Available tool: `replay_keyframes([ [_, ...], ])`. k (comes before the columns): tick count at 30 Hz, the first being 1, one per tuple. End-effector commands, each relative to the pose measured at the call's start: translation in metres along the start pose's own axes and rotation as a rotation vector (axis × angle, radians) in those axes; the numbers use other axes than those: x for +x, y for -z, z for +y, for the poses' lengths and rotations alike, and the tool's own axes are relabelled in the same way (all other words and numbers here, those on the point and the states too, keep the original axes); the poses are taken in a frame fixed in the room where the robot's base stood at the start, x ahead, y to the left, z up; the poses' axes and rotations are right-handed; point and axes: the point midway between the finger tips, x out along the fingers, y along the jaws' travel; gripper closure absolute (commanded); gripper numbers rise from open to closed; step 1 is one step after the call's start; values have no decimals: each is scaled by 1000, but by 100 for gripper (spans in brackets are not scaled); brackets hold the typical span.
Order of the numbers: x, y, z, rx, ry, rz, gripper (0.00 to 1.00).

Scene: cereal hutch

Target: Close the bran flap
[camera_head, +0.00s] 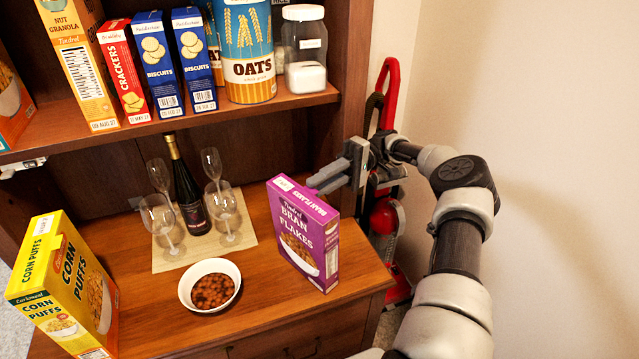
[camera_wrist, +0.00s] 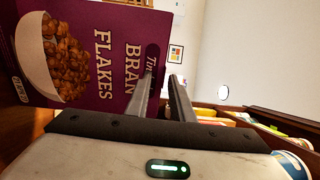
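The purple bran flakes box (camera_head: 296,238) stands upright near the right end of the wooden counter. Its top panel, the bran flap (camera_head: 308,197), lies across the top of the box; I cannot tell whether it is fully shut. My gripper (camera_head: 318,183) is at the back right of the box top, fingers pointing left, close to the flap. In the wrist view the box (camera_wrist: 85,60) fills the left side, beside the fingers. A narrow gap shows between the fingers, with nothing held in it. Whether a finger touches the box is unclear.
A white bowl (camera_head: 186,288) of cereal stands left of the box. Wine glasses (camera_head: 158,222) and a dark bottle (camera_head: 188,190) stand on a mat behind. A corn puffs box (camera_head: 75,275) is far left.

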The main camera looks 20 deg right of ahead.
Motion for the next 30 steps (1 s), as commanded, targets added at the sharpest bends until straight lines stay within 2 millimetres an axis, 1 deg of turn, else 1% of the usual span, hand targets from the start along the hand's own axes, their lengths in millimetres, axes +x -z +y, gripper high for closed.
replay_keyframes([
  [8, 0, 0, -6, -4, 0, 0, 79],
  [11, 0, 0, -17, -5, -1, 1, 79],
  [18, 0, 0, -64, -5, -1, 1, 79],
  [21, 1, -1, -81, -4, -1, 1, 79],
  [25, 1, 0, -95, -3, 0, 0, 79],
  [30, 1, 0, -102, -2, 1, 0, 79],
])
